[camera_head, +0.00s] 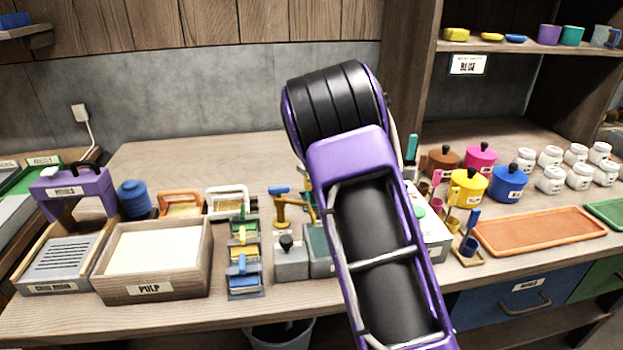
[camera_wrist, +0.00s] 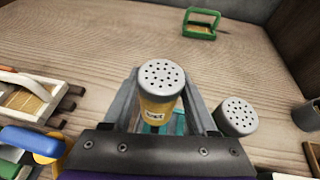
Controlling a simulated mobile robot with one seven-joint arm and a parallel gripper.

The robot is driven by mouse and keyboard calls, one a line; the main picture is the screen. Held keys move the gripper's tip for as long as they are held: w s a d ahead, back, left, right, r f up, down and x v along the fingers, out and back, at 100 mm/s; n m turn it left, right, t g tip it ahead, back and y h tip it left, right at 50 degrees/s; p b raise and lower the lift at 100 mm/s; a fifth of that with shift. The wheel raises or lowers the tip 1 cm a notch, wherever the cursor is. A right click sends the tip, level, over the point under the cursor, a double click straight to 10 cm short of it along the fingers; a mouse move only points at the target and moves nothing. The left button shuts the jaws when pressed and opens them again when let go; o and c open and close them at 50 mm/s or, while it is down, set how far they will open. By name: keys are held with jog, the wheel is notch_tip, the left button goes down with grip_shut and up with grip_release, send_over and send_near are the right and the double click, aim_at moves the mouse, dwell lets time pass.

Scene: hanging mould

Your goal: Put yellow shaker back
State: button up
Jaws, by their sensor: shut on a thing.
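In the wrist view, the yellow shaker (camera_wrist: 160,92) has a grey lid with many holes and a white label. It is upright between the two grey fingers of my gripper (camera_wrist: 164,104), which is shut on it. A second shaker (camera_wrist: 237,117) with the same kind of grey lid stands just right of the right finger; its body is mostly hidden. Something teal (camera_wrist: 180,124) shows below the held shaker. In the head view, my purple and black arm hides the gripper and both shakers.
The wooden bench (camera_head: 140,165) has free room at the back. A green-handled frame (camera_wrist: 201,24) stands far off in the wrist view. A pulp box (camera_head: 178,285), blue pot (camera_head: 134,199), coloured lidded pots (camera_head: 508,181), white jars (camera_head: 551,180) and an orange tray (camera_head: 538,231) surround the work area.

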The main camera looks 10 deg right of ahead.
jog(key=shift+f, duration=1.45)
jog(key=shift+f, duration=0.15)
jog(key=o, duration=1.4)
jog(key=shift+c, duration=0.2)
jog(key=v, duration=1.2)
